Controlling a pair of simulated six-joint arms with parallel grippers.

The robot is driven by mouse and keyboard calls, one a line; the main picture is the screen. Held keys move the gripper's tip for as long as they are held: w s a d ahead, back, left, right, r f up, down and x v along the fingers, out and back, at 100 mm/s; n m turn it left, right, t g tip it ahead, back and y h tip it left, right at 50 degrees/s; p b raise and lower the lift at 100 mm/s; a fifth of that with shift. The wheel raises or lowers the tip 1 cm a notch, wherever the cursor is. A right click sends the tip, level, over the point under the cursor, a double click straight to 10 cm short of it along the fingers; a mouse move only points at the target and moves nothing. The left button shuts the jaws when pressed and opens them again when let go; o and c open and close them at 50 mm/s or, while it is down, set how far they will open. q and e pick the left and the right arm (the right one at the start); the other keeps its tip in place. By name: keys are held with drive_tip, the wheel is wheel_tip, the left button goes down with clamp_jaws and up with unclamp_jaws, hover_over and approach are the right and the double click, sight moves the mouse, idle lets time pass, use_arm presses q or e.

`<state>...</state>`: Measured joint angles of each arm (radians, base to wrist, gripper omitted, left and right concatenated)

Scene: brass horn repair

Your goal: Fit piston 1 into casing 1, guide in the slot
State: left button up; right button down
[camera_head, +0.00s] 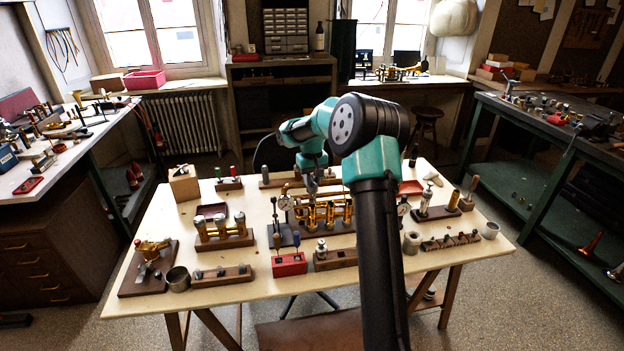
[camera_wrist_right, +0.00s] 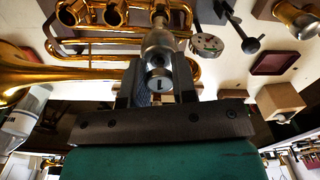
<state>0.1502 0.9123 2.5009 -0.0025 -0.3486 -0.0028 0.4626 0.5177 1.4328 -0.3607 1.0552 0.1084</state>
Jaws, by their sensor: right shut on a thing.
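The brass valve block (camera_head: 325,213) stands on a dark wooden base near the middle of the bench. My right gripper (camera_head: 312,190) is above its left end. In the right wrist view the gripper (camera_wrist_right: 158,88) is shut on a silver-grey piston (camera_wrist_right: 160,48), gripped by its top end. The piston's far end points at the row of brass casings, where two open round mouths (camera_wrist_right: 115,12) show beside it. I cannot tell whether the piston's end is inside a casing or just over it. The guide and slot cannot be made out. My left gripper is not in view.
A dial gauge (camera_head: 285,203) stands close left of the valve block. A red block (camera_head: 290,264) and a wooden rack (camera_head: 222,275) lie in front. The bench's front left corner area is partly clear.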

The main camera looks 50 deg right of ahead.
sight(312, 203)
drive_tip(key=shift+f, duration=3.4)
drive_tip(key=c, duration=0.8)
unclamp_jaws()
drive_tip(key=shift+c, duration=0.2)
drive_tip(key=shift+r, duration=0.1)
wheel_tip(312, 203, up, 17)
drive_tip(key=shift+r, duration=0.1)
idle(0.4)
